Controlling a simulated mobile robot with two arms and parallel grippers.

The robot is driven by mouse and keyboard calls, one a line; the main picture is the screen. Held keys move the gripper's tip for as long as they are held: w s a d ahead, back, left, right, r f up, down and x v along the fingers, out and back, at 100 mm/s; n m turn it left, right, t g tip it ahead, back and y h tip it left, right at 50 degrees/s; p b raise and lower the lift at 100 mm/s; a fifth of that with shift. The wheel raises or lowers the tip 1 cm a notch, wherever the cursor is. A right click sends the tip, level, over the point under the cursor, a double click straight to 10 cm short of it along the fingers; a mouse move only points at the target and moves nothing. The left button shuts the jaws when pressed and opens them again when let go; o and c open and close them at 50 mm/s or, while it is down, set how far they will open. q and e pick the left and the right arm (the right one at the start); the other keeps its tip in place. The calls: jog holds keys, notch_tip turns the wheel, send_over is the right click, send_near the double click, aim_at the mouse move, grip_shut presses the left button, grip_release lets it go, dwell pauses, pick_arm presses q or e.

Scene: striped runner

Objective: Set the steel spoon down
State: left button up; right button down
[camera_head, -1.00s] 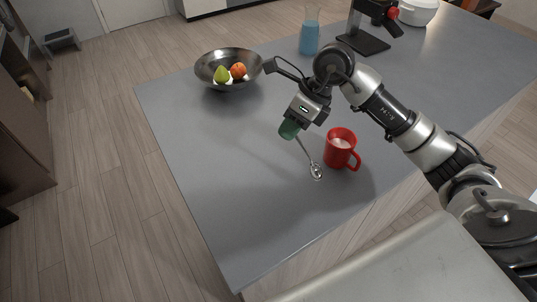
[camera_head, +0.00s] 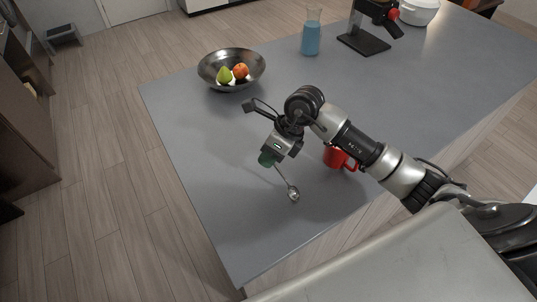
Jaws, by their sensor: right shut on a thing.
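The steel spoon (camera_head: 293,194) is in my right gripper (camera_head: 268,160), which is shut on the end of its handle. The spoon tilts down with its bowl toward the near side of the grey counter (camera_head: 190,150). I cannot tell whether the bowl touches the counter. The red mug (camera_head: 335,158) stands to the right of the spoon and is partly hidden behind my right arm. My left gripper is not in view.
A dark metal bowl (camera_head: 213,77) with fruit stands at the far left of the counter. A blue carafe (camera_head: 311,40) and a dark stand with a red part (camera_head: 364,42) are further back. The counter left of the spoon is clear.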

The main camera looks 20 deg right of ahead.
jog(key=c, duration=1.3)
grip_release()
jog(key=shift+f, duration=0.1)
jog(key=shift+o, duration=0.2)
